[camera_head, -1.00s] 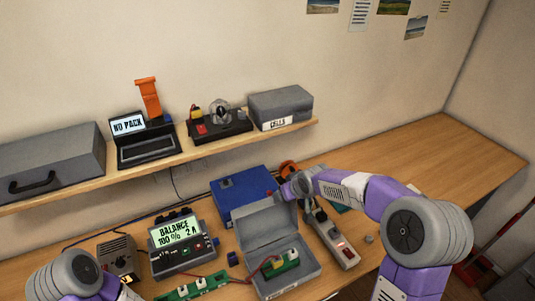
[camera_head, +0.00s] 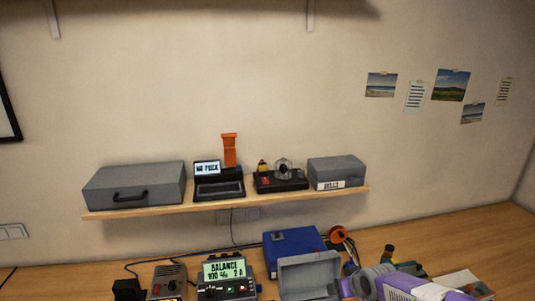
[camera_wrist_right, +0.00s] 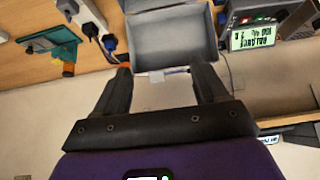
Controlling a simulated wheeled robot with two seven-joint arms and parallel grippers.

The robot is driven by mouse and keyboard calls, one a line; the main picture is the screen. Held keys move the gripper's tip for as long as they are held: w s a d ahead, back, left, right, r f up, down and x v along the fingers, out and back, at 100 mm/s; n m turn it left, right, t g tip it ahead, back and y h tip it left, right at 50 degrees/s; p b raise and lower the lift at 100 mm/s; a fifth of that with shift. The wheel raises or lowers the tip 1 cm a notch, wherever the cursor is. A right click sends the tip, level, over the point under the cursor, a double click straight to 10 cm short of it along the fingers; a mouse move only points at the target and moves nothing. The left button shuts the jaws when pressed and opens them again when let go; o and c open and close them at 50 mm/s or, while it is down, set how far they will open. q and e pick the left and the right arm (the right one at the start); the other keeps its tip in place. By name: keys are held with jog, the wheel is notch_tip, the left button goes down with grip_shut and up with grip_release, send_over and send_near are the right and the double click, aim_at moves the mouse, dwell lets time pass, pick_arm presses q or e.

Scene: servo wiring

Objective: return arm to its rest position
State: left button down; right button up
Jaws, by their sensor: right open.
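My right arm (camera_head: 405,286) shows in purple and white at the bottom edge of the head view, right of the open grey case (camera_head: 308,272). In the right wrist view my right gripper (camera_wrist_right: 163,77) is open, its two dark fingers well apart. The same grey case shows just beyond the fingertips (camera_wrist_right: 170,38). A small pale piece and a thin blue line show between the fingers; I cannot tell whether anything touches them. My left arm and gripper are out of view.
The balance charger (camera_head: 226,274), a blue box (camera_head: 291,243) and an orange reel (camera_head: 337,234) stand on the bench. A wall shelf (camera_head: 225,204) holds a grey toolbox (camera_head: 135,185), a laptop-like device (camera_head: 218,188) and a cells box (camera_head: 337,172). The bench (camera_head: 470,240) is clearer at right.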

jog(key=s+a+f+m+g+y, duration=0.1)
jog(key=s+a+f, duration=0.2)
jog(key=f, duration=0.4)
jog(key=s+a+f+g+y, duration=0.1)
jog(key=s+a+f, duration=0.15)
jog(key=f, duration=0.55)
jog(key=s+a+f+m+g, duration=0.2)
jog(key=s+a+f, duration=0.2)
jog(key=s+f, duration=0.6)
jog(key=s+a+f+m+g, duration=0.25)
jog(key=s+f, duration=0.25)
jog(key=s, duration=0.9)
pick_arm(q)
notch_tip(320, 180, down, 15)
jog(key=b, duration=1.5)
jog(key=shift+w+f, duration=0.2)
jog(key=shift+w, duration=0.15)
pick_arm(e)
notch_tip(320, 180, down, 15)
jog(key=w, duration=0.1)
jog(key=shift+a+r+n+y, duration=0.2)
jog(key=shift+a+n+y, duration=0.15)
jog(key=shift+y, duration=0.05)
